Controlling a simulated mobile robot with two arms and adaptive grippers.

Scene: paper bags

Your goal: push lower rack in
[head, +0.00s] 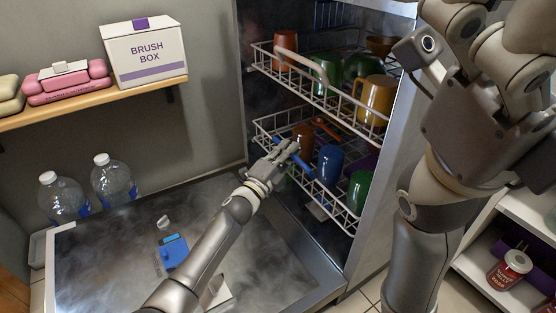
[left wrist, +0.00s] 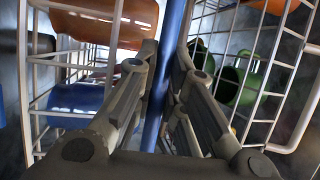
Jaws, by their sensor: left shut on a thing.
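The lower rack (head: 340,213) is a white wire basket in the open dishwasher, standing part of the way out over the lowered door. It holds an orange-brown cup (head: 304,138), a blue cup (head: 329,164) and a green cup (head: 358,190). A blue handle bar (head: 306,169) runs along its front. My left gripper (head: 289,152) is shut on this bar; in the left wrist view the bar (left wrist: 168,75) passes between the fingers. My right arm is at the right, but its fingers do not show.
The upper rack (head: 330,103) with several cups is also out, just above. The dishwasher door (head: 110,250) lies open, with a blue item (head: 174,252) on it. Bottles (head: 113,180) stand at the left under a shelf (head: 90,98). An open cabinet is at the right.

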